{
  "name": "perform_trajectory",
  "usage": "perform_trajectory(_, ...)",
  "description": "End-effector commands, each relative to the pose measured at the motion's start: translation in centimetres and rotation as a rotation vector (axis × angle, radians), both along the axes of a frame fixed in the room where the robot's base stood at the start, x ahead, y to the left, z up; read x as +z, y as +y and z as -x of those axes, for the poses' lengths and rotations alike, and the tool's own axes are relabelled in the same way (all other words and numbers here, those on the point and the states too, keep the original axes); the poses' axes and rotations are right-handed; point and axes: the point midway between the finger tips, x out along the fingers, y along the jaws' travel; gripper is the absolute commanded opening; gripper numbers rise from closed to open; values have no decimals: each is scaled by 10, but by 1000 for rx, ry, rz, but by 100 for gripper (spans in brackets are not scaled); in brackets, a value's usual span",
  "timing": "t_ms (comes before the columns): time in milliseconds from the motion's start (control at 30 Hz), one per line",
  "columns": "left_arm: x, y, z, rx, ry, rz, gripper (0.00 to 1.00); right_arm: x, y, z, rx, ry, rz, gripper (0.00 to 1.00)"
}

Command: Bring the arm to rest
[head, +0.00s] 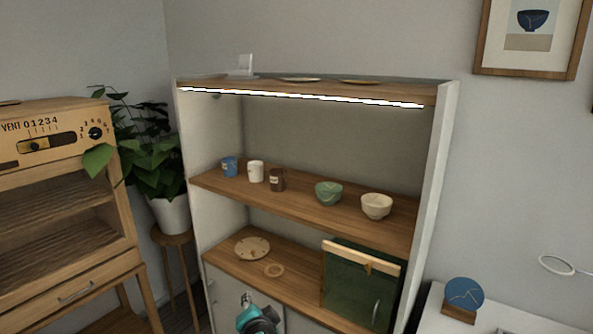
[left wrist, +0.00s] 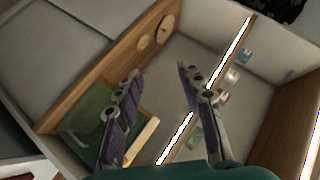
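My left arm shows at the bottom edge of the head view as a teal and dark wrist (head: 255,319), in front of the lower cabinet. My left gripper (left wrist: 160,72) fills the middle of the left wrist view. Its two dark, jointed fingers stand wide apart with nothing between them. Behind them are the shelf boards and the cabinet's pale back panel, which the fingers do not appear to touch. The teal body of the gripper covers the bottom of the left wrist view. My right arm and right gripper are not in view.
The shelf unit (head: 452,130) holds a blue mug (head: 230,166), white mug (head: 256,171), brown mug (head: 277,180), green bowl (head: 328,193) and cream bowl (head: 376,206). Below are a round plate (head: 252,248) and green panel (head: 345,290). A plant (head: 150,160) and wooden cabinet (head: 60,210) stand left.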

Motion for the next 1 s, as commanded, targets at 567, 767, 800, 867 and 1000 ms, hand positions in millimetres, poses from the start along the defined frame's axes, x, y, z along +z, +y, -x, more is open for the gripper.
perform_trajectory(567, -73, 82, 209, 425, 337, 730, 39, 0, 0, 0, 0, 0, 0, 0)
perform_trajectory(767, -75, 80, 214, 433, 345, 753, 39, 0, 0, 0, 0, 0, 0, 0)
perform_trajectory(800, -75, 80, 214, 433, 345, 753, 39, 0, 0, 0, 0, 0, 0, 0)
perform_trajectory(867, -75, 80, 214, 433, 345, 753, 39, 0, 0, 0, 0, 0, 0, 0)
perform_trajectory(1000, -75, 80, 214, 433, 345, 753, 39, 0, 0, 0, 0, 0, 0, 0)
